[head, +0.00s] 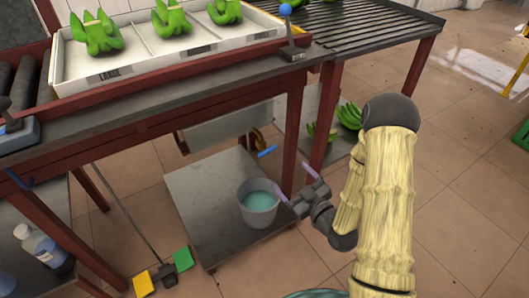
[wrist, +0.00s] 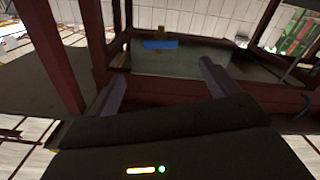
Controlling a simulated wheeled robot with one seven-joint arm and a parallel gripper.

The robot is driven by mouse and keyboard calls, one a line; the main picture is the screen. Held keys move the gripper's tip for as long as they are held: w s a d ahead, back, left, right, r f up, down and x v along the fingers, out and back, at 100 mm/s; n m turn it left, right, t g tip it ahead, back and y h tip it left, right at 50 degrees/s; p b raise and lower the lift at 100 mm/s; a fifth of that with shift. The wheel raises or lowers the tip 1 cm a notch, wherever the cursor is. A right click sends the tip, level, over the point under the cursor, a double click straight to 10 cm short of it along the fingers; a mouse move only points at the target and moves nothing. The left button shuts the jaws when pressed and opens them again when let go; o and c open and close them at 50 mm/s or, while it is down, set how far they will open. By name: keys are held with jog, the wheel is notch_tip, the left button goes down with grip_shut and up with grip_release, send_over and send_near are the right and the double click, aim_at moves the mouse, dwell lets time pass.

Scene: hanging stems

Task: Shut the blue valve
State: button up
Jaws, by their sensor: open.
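The blue valve (head: 266,151) is a short blue lever below a brass fitting (head: 257,138), under the bench behind its red leg. In the wrist view the blue lever (wrist: 160,44) lies level across the picture, just under the brass part (wrist: 160,31). My gripper (head: 293,181) is open and empty, to the lower right of the valve and apart from it. In the wrist view the valve shows beyond and between my two fingers (wrist: 163,74). The pipe behind the valve is mostly hidden.
A grey bucket (head: 259,203) of greenish water stands on a low grey platform (head: 190,195) near my fingers. Red bench legs (head: 290,140) stand close to the valve. A tray (head: 150,62) with green banana bunches is on the bench. The floor at right is mostly clear.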

aim_at(268, 152)
jog(key=b+x, duration=0.5)
jog(key=x, duration=1.1)
jog(key=shift+s, duration=0.2)
jog(key=shift+c, duration=0.7)
jog(key=c, duration=0.8)
jog(key=shift+m+p, duration=0.35)
jog(key=shift+m, duration=0.65)
jog(key=shift+c, duration=0.2)
jog(key=o, duration=1)
